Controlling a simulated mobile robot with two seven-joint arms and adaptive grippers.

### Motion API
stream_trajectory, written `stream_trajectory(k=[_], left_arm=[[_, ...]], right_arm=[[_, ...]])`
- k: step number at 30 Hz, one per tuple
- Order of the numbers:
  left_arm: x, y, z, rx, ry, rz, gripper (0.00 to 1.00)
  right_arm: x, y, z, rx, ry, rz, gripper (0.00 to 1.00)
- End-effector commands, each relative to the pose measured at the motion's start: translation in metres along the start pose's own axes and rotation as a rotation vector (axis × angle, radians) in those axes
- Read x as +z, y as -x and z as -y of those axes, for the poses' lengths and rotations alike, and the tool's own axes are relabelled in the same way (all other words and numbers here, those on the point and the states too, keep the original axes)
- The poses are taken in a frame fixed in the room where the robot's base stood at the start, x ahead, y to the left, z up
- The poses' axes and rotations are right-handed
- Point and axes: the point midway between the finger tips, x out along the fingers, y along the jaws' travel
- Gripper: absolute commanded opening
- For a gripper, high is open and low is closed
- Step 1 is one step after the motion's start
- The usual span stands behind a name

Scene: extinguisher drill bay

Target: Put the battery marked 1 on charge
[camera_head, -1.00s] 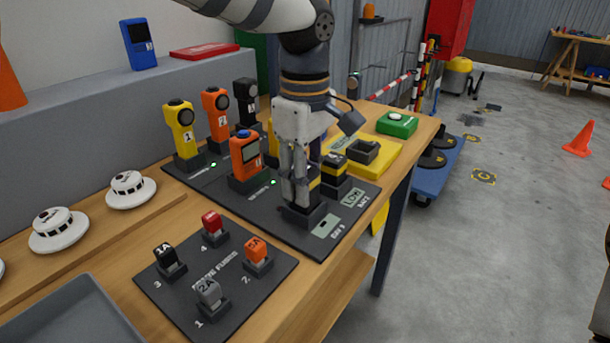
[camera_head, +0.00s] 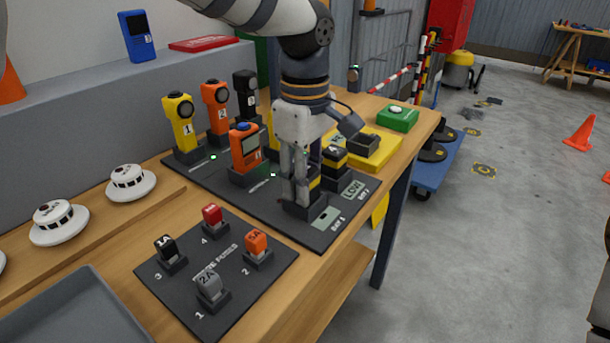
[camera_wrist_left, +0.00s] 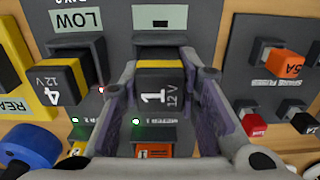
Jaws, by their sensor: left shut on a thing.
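The battery marked 1 (camera_wrist_left: 152,92), black with a yellow band and "12V", is between the fingers of my left gripper (camera_wrist_left: 160,95). In the head view my left gripper (camera_head: 296,192) points down over the front bay of the dark board (camera_head: 225,195), shut on this battery, which the fingers mostly hide. The battery is at the bay's black socket (camera_wrist_left: 158,46); I cannot tell how deeply it sits. The battery marked 4 (camera_wrist_left: 57,82) sits in the adjacent bay, whose screen reads LOW. A yellow charger plate (camera_head: 382,152) bears an empty-looking black cradle (camera_head: 362,145).
Yellow, orange and black handheld units (camera_head: 216,108) stand behind my gripper. An orange unit (camera_head: 245,148) stands close to its left. The fuse board (camera_head: 250,285) is in front. A green button box (camera_head: 398,118) stands beyond the charger.

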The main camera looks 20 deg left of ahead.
Motion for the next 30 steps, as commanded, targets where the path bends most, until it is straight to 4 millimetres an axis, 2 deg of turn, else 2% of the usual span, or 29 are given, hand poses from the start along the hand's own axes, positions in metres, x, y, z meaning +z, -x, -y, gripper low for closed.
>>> stream_trajectory(k=[21, 22, 24, 25, 30], left_arm=[[0.0, -0.009, 0.0, -0.001, 0.0, 0.001, 0.0], [0.0, -0.01, 0.0, -0.002, 0.0, 0.001, 0.34], [0.0, -0.01, 0.001, -0.003, 0.0, 0.001, 0.5], [0.0, -0.01, 0.001, -0.004, 0.0, 0.001, 0.53], [0.0, -0.01, 0.001, -0.004, 0.0, 0.001, 0.53]], right_arm=[[0.0, 0.0, 0.0, 0.0, 0.0, 0.001, 0.0], [0.0, 0.0, 0.0, 0.0, 0.0, 0.001, 0.0], [0.0, 0.0, 0.0, 0.0, 0.0, 0.001, 0.0], [0.0, 0.0, 0.0, 0.0, 0.0, 0.002, 0.0], [0.0, 0.0, 0.0, 0.0, 0.0, 0.002, 0.0]])
